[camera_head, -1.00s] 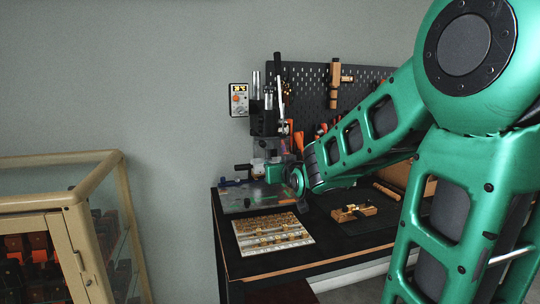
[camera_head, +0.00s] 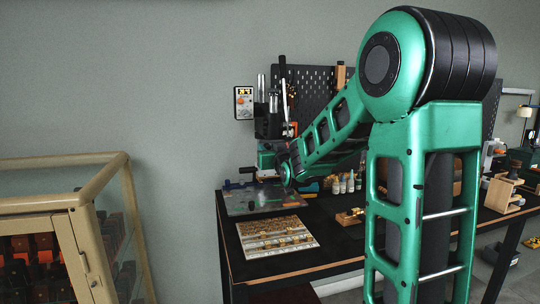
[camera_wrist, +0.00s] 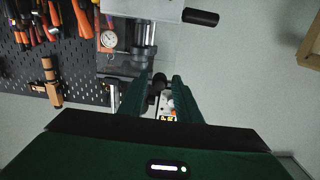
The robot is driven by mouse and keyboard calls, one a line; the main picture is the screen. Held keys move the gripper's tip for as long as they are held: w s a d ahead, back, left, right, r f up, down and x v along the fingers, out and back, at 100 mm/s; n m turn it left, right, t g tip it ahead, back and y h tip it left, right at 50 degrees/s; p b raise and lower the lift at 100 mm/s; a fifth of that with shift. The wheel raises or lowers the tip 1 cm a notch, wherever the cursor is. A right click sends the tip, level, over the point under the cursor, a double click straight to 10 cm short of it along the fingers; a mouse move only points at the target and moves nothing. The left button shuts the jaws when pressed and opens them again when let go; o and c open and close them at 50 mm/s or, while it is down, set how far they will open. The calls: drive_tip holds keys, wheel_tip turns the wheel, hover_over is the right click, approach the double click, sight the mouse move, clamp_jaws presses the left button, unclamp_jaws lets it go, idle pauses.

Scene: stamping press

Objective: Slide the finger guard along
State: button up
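The stamping press (camera_head: 270,118) stands at the back left of the bench in the head view. I cannot pick out the finger guard with certainty. In the wrist view, a pale grey block (camera_wrist: 150,9) with a black handle (camera_wrist: 200,17) shows at the top; that handle also sticks out left of the press in the head view (camera_head: 247,170). My gripper (camera_wrist: 160,84) has its two green fingers apart, with a dark round knob (camera_wrist: 158,80) seen between them. Whether they touch it is unclear. In the head view my forearm reaches the press front and partly hides it.
A control box (camera_head: 243,102) hangs on the wall left of the press. The black bench (camera_head: 235,262) holds a patterned plate (camera_head: 277,236), several small bottles (camera_head: 343,184) and a wooden block (camera_head: 350,217). A glass-sided cabinet (camera_head: 65,190) stands at the left. A dial gauge (camera_wrist: 108,39) shows in the wrist view.

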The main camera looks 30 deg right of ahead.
clamp_jaws()
wheel_tip(320, 180, down, 10)
drive_tip(key=shift+r, duration=0.25)
drive_tip(key=shift+o, duration=1.2)
unclamp_jaws()
drive_tip(key=shift+s, duration=0.1)
